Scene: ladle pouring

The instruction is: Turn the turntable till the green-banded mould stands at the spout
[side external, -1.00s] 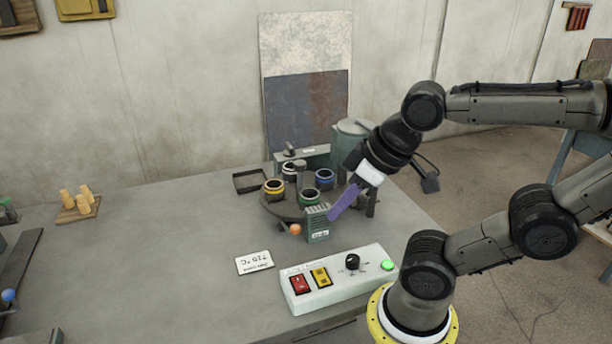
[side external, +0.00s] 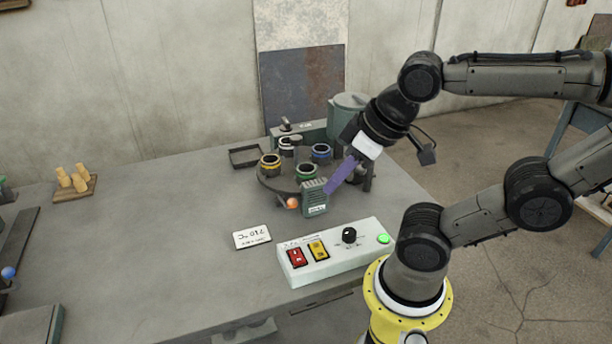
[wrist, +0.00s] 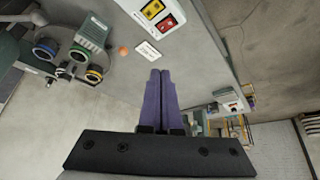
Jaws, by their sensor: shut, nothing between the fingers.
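The dark round turntable (side external: 272,184) carries several moulds. The green-banded mould (side external: 306,173) is at its front, behind a ribbed green box (side external: 315,199). The yellow-banded mould (side external: 270,164) is at the left, the blue-banded mould (side external: 321,152) at the back right, a white-banded one (side external: 287,145) at the back. My gripper (side external: 328,190) has its purple fingers shut and empty; in the side view they overlap the box's right edge. In the wrist view the fingertips (wrist: 159,72) are apart from the box and the green-banded mould (wrist: 78,54). I cannot make out the spout.
An orange ball (side external: 292,203) sits left of the box. A white control panel (side external: 335,253) with red and yellow switches, a black knob and a lit green button stands in front, with a label card (side external: 252,237) beside it.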

